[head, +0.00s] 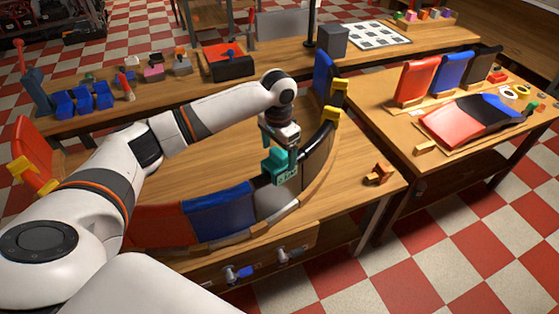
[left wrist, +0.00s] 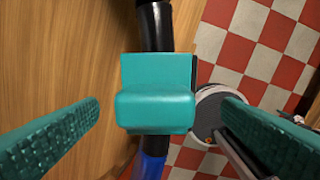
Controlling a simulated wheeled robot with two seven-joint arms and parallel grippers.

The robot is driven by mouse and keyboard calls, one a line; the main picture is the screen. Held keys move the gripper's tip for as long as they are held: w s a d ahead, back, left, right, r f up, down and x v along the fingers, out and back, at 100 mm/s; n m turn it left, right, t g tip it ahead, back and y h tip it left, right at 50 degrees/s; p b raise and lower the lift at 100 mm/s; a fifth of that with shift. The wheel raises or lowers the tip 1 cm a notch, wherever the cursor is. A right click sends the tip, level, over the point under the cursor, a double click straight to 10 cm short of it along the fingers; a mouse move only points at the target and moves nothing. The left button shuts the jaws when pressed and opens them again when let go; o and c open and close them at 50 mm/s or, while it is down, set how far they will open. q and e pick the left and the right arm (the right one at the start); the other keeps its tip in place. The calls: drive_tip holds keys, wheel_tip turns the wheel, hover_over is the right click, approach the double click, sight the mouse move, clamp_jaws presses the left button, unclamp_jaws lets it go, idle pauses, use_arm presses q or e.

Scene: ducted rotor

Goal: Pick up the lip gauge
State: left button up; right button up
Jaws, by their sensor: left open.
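The lip gauge, which I take to be the teal stepped block (left wrist: 155,95), sits across the narrow black rim strip (left wrist: 153,28) in the left wrist view. My left gripper (head: 280,165) is over the curved rim near the middle of the table in the head view. Its two teal ridged fingers are open, one on each side of the block, with a visible gap on both sides. In the head view the fingers and the block are both teal and overlap, so I cannot separate them well. My right gripper is not in view.
The curved rim carries red, blue (head: 220,212), grey and black panels, with yellow clamps (head: 332,112) at the far end. A small orange-brown piece (head: 379,174) lies on the table's right. A side table (head: 390,115) holds more panels. A back bench holds several small parts.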

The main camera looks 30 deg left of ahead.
sight(279, 165)
use_arm(q)
drive_tip(key=shift+f, duration=0.35)
wheel_tip(279, 165, down, 5)
drive_tip(key=shift+w+p, duration=0.1)
drive_tip(key=shift+p, duration=0.85)
drive_tip(key=shift+f, duration=0.2)
drive_tip(key=c, duration=1.1)
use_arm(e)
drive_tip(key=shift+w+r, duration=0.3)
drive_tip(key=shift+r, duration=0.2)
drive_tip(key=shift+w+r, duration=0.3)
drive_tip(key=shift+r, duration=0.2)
